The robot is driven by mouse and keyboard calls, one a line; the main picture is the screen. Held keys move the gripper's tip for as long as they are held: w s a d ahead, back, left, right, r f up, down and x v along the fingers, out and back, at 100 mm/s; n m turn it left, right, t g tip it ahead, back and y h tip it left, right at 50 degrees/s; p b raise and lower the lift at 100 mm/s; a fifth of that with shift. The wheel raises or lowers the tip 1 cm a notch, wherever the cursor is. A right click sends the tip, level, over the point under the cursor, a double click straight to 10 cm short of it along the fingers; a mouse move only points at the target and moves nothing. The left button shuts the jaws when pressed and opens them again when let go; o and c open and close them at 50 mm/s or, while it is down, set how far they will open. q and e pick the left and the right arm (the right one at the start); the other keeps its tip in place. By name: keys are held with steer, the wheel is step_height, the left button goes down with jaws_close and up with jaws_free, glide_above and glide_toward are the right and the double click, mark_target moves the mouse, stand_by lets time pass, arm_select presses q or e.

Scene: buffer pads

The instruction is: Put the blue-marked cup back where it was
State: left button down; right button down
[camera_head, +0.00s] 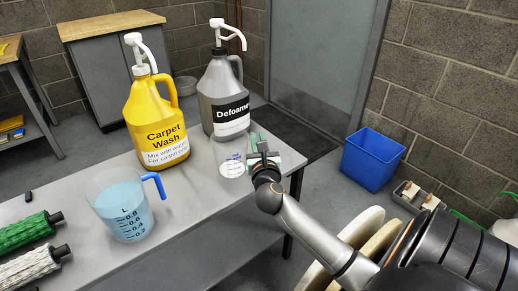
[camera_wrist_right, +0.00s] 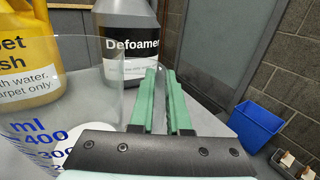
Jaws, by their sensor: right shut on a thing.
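The blue-marked cup (camera_head: 231,160) is small and clear, near the table's right end, in front of the Defoamer jug. In the right wrist view the cup (camera_wrist_right: 45,115) fills the lower left, with blue "ml", 400 and 300 marks. It looks upright; I cannot tell whether its base touches the table. My right gripper (camera_head: 263,150) reaches it from the right and is shut on its right side. Its green fingers (camera_wrist_right: 160,98) show in the right wrist view; the exact grip is partly hidden. My left gripper is out of view.
The grey Defoamer jug (camera_head: 222,92) and yellow Carpet Wash jug (camera_head: 154,115) stand behind on the grey table (camera_head: 185,215). A measuring jug (camera_head: 122,205) with blue liquid stands front left, beside green and white rollers. A blue bin (camera_head: 372,160) is on the floor.

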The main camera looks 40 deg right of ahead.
steer(key=shift+w+d+f, duration=0.1)
steer(key=shift+d+f, duration=0.1)
steer(key=shift+f, duration=0.1)
steer(key=f+b, duration=0.2)
steer(key=f, duration=0.1)
steer(key=shift+w+d+f, duration=0.15)
steer(key=shift+d+f, duration=0.05)
steer(key=shift+f, duration=0.05)
steer(key=c, duration=1.3)
jaws_free()
steer(key=shift+f, duration=0.15)
steer(key=o, duration=0.4)
